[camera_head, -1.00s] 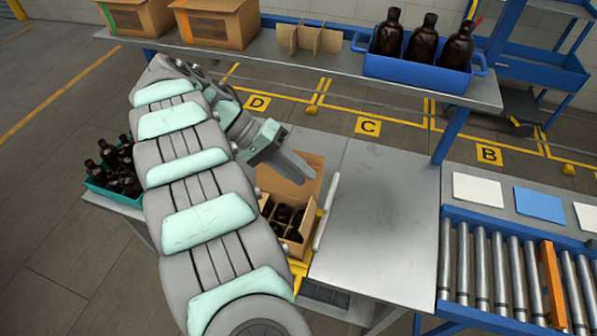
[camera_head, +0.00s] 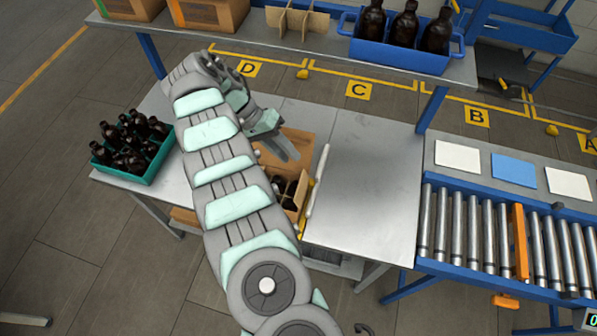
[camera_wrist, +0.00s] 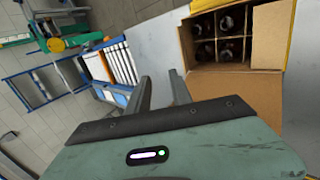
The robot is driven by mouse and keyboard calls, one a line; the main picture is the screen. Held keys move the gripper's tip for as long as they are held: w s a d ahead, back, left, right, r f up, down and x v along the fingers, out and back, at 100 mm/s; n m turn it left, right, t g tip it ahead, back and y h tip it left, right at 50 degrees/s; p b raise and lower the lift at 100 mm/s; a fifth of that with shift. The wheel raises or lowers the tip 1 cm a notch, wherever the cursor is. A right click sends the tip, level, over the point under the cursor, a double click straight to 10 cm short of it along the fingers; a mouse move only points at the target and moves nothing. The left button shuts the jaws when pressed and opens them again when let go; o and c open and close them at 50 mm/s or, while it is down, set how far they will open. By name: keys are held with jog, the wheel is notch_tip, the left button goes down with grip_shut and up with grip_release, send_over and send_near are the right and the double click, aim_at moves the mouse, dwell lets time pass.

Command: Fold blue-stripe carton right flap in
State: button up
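The open brown carton (camera_head: 301,193) stands on the metal table, partly hidden behind my arm. In the wrist view the carton (camera_wrist: 187,45) shows at the upper right, with dark bottles (camera_wrist: 203,50) in divided cells. One flap (camera_wrist: 272,36) stands out at the right of its opening; a larger flap (camera_wrist: 245,90) spreads toward my gripper. No blue stripe is visible. My gripper (camera_wrist: 160,88) has two grey fingers apart with nothing between them, beside the carton. In the head view my gripper (camera_head: 289,149) is in front of a raised flap (camera_head: 302,142).
A teal crate of bottles (camera_head: 158,164) stands at the left. A white bar (camera_head: 318,180) and yellow parts (camera_head: 307,194) are at the carton's right. The table (camera_head: 362,180) is clear further right, up to the roller conveyor (camera_head: 470,230). A shelf with a blue bottle tote (camera_head: 400,52) is behind.

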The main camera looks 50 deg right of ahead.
aim_at(299, 186)
jog(key=s+f+t+p, duration=0.1)
jog(key=f, duration=0.3)
jog(key=s+f+t+y+p, duration=0.1)
jog(key=f+p, duration=0.1)
jog(key=f, duration=0.2)
jog(key=s+f+t+p, duration=0.1)
jog(key=s+f+p, duration=0.1)
jog(key=f, duration=0.2)
jog(key=shift+s+n+t, duration=0.1)
jog(key=shift+n+t, duration=0.2)
jog(key=shift+x, duration=0.8)
grip_shut()
dwell(0.8)
